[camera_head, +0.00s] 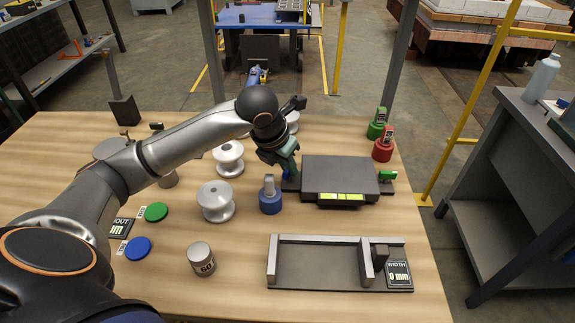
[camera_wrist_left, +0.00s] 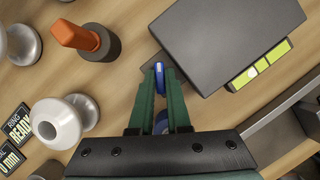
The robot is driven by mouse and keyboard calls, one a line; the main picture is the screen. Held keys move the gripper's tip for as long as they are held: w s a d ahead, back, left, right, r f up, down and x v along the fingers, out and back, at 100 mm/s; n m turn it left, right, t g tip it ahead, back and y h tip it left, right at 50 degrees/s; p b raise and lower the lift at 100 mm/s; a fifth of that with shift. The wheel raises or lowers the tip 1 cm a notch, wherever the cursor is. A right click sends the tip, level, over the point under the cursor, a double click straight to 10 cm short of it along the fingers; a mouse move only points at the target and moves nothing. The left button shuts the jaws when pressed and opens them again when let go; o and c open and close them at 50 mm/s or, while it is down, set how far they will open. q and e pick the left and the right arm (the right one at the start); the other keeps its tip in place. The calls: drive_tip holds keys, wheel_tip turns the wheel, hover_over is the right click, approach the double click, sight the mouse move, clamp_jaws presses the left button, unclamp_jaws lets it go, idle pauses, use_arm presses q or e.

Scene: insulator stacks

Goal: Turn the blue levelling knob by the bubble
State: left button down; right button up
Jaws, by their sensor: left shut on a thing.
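The blue levelling knob (camera_head: 286,175) is at the left end of the dark levelling plate (camera_head: 341,175). My left gripper (camera_head: 287,160) reaches down to it from above. In the left wrist view, its green fingers are shut on the blue knob (camera_wrist_left: 159,72), which shows between their tips. The yellow-green bubble vial (camera_head: 341,197) is on the plate's front edge. In the wrist view, the pale bubble (camera_wrist_left: 252,71) sits toward the knob end of the vial. A green knob (camera_head: 387,176) is at the plate's right end. My right gripper is not in view.
A blue-based piece (camera_head: 270,197) stands close to the left of the plate. White spools (camera_head: 216,201) stand farther left. A fixture with a width display (camera_head: 399,274) lies in front. Green and red pieces (camera_head: 383,146) stand behind right.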

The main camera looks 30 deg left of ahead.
use_arm(q)
drive_tip(key=shift+n, duration=0.6)
drive_tip(key=shift+y, duration=0.3)
